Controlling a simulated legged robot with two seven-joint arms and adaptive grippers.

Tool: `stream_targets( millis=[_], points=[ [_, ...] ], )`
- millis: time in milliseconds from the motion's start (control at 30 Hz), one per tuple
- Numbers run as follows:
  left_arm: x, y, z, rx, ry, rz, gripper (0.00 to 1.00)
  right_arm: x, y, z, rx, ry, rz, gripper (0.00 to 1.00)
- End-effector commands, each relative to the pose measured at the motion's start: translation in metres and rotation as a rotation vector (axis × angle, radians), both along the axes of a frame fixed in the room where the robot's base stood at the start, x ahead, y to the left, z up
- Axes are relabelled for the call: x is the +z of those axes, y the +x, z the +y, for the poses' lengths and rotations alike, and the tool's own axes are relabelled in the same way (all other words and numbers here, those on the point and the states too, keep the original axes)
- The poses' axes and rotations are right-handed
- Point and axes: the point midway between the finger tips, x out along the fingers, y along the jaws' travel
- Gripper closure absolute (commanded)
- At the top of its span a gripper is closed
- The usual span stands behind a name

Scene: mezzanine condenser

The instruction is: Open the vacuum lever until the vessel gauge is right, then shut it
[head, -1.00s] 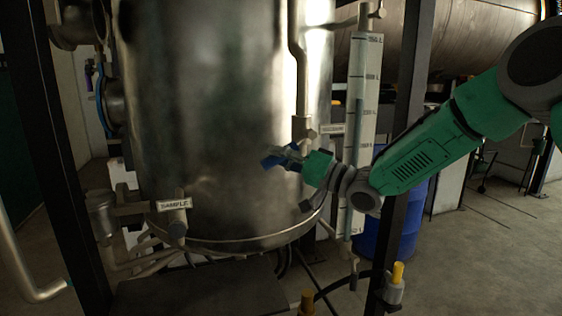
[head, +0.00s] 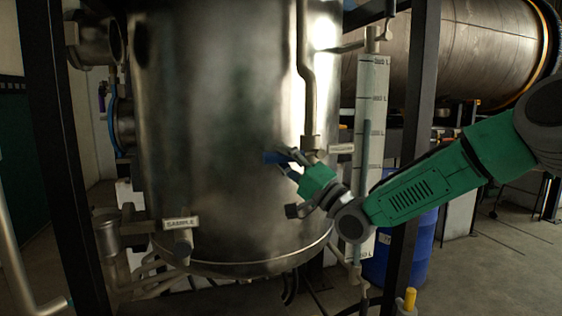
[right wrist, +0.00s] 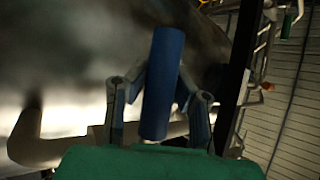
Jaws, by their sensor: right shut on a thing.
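The vacuum lever has a blue handle (head: 273,157) in front of the steel vessel (head: 225,120), below a vertical pipe. A small tag (head: 341,149) beside it is too blurred to read surely. My right gripper (head: 290,160) is shut on the lever. In the right wrist view the blue handle (right wrist: 162,85) stands between the fingers, which cover part of its sides. The vessel gauge (head: 372,110) is a tall pale scale marked in litres to the right. A darker column in it tops out between two upper marks. The left gripper is out of view.
A sample valve with a "SAMPLE" tag (head: 181,223) is low on the vessel. A dark frame post (head: 412,150) stands right of the gauge, behind my forearm. A blue drum (head: 415,240) is behind it. Another dark post (head: 62,150) stands at left.

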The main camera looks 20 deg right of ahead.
Motion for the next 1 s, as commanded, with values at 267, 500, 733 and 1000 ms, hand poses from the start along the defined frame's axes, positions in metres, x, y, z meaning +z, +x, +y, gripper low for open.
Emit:
stream_targets(
  millis=[267,500,733,1000],
  points=[
    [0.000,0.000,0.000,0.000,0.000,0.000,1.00,0.001,0.000,-0.001,-0.003,0.001,-0.001,1.00],
    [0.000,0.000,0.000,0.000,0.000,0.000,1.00,0.000,0.000,-0.001,-0.001,0.000,0.001,0.56],
    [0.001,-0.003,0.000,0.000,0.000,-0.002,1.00,-0.003,-0.002,-0.003,-0.001,-0.001,0.002,0.56],
    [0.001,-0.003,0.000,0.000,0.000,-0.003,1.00,-0.026,-0.034,-0.030,-0.001,0.003,0.005,0.56]
  ],
)
